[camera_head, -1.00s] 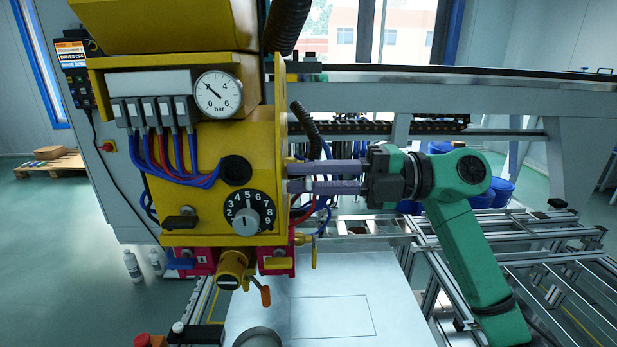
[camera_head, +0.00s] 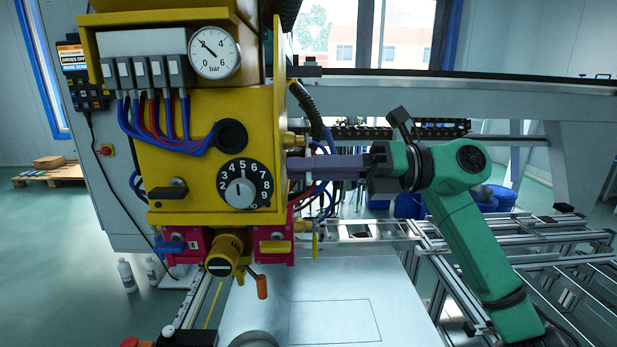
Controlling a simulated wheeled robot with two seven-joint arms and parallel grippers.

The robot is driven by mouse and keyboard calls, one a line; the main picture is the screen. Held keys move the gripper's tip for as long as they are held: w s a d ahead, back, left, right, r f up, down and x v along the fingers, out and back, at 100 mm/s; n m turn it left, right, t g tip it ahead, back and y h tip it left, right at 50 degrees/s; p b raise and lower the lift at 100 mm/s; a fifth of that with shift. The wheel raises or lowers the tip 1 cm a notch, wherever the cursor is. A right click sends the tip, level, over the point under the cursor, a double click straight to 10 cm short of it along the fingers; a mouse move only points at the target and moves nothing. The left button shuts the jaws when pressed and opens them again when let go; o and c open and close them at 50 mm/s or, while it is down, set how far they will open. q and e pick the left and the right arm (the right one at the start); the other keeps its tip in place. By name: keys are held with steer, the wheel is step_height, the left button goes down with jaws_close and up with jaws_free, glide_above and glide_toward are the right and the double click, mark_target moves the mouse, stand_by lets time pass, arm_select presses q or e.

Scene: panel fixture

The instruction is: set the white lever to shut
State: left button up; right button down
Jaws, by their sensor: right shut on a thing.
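The yellow panel fixture (camera_head: 190,105) stands at the left centre. My right gripper (camera_head: 291,168) reaches in from the right, its grey-purple fingers level and pointing left at the panel's right side. The fingers overlap in the view and are shut on the white lever, which they hide; its position cannot be read. A brass fitting (camera_head: 291,140) sits just above the fingertips. My left gripper is not in view.
The panel carries a gauge (camera_head: 214,52), a numbered dial (camera_head: 245,184), a blue handle (camera_head: 171,247), a yellow handle (camera_head: 275,247) and an orange handle (camera_head: 262,287). Blue and red hoses hang behind the fingers. A pale plate (camera_head: 335,280) below is mostly bare.

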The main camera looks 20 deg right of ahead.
steer(key=n+b, duration=0.1)
steer(key=n, duration=0.1)
steer(key=w+f+n+b, duration=0.1)
steer(key=n, duration=0.1)
steer(key=shift+w+d+f+n, duration=0.15)
steer(key=shift+w+n, duration=0.05)
steer(key=shift+n, duration=0.1)
steer(key=shift+w+d+n+b, duration=0.1)
steer(key=shift+w+n+b, duration=0.25)
steer(key=shift+n, duration=0.75)
steer(key=shift+w+d+n+b, duration=0.1)
steer(key=shift+w+n, duration=0.35)
steer(key=shift+n, duration=0.65)
steer(key=c, duration=0.8)
jaws_free()
steer(key=b+v, duration=0.1)
steer(key=v, duration=1.3)
steer(key=shift+d, duration=0.3)
